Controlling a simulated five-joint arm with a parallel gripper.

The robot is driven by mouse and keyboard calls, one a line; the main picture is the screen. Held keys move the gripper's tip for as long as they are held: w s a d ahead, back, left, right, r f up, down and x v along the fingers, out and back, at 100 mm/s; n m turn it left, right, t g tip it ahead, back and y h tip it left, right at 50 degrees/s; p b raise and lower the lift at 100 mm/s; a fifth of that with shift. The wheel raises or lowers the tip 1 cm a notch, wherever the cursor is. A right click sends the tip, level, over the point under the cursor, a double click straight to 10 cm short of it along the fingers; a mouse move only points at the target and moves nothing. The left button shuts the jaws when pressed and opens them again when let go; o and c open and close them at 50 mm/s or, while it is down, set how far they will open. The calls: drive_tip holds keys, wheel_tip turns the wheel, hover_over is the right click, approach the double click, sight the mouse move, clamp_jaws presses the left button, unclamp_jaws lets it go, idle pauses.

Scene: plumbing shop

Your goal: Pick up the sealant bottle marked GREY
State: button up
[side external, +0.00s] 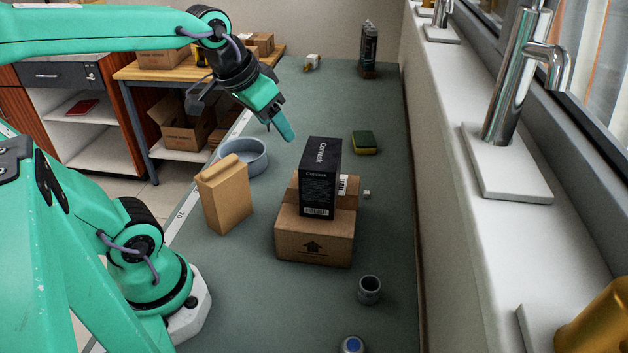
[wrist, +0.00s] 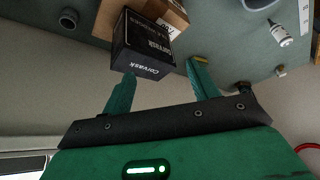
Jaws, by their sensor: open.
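A small white bottle with dark markings (wrist: 280,33) lies on the bench in the upper right of the wrist view. Its marking is too small to read. I cannot make it out in the side view, where my arm may hide it. My gripper (side external: 284,130) is open and empty above the bench, beyond the boxes. In the wrist view its two fingers (wrist: 163,72) stand apart, and the bottle is outside them, to the right.
A black box (side external: 320,178) stands on cardboard boxes (side external: 314,240). A sponge (side external: 364,142) lies right, a pipe fitting (side external: 369,289) near. A dark item (side external: 369,50) and small white item (side external: 311,62) are far back.

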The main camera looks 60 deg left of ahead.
drive_tip(key=w+a+n+y, duration=0.2)
drive_tip(key=w+a, duration=1.3)
drive_tip(key=a, duration=0.2)
drive_tip(key=w+a+f, duration=0.1)
drive_tip(key=a+f, duration=0.3)
drive_tip(key=a, duration=0.4)
drive_tip(key=w+a+f+n+g, duration=0.1)
drive_tip(key=w+a+f, duration=0.1)
drive_tip(key=a+f, duration=0.3)
drive_tip(key=w+a+f+n+y, duration=0.1)
drive_tip(key=a+f, duration=0.4)
drive_tip(key=a, duration=0.6)
drive_tip(key=shift+w+a+g, duration=0.3)
drive_tip(key=shift+a+g, duration=0.05)
drive_tip(key=shift+g, duration=0.05)
drive_tip(key=shift+x, duration=2.55)
drive_tip(key=shift+w+r, duration=0.1)
drive_tip(key=shift+w, duration=0.05)
